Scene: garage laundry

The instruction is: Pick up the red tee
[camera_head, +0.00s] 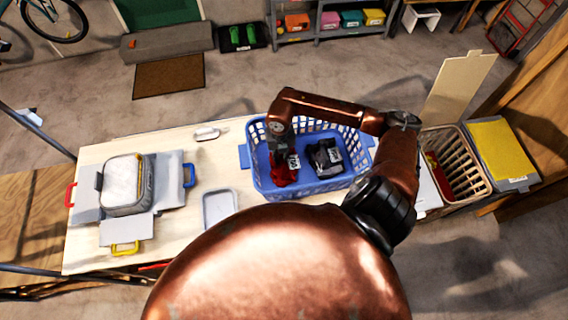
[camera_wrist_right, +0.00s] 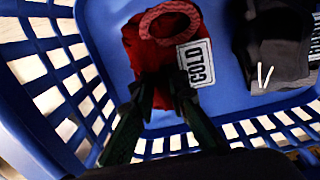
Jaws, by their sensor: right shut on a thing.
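The red tee (camera_head: 284,176) lies in the left part of the blue laundry basket (camera_head: 243,156). It is a bundled red cloth with a white tag reading "COLD", clear in the right wrist view (camera_wrist_right: 160,58). My right gripper (camera_head: 282,157) reaches down into the basket from above. In the right wrist view its dark fingers (camera_wrist_right: 163,92) are shut on the near edge of the tee. The tee appears low in the basket; whether it touches the floor of the basket I cannot tell. My left gripper is not in view.
A dark grey garment (camera_head: 325,157) with a white tag lies to the right in the basket. A slatted crate (camera_head: 466,185) stands right.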

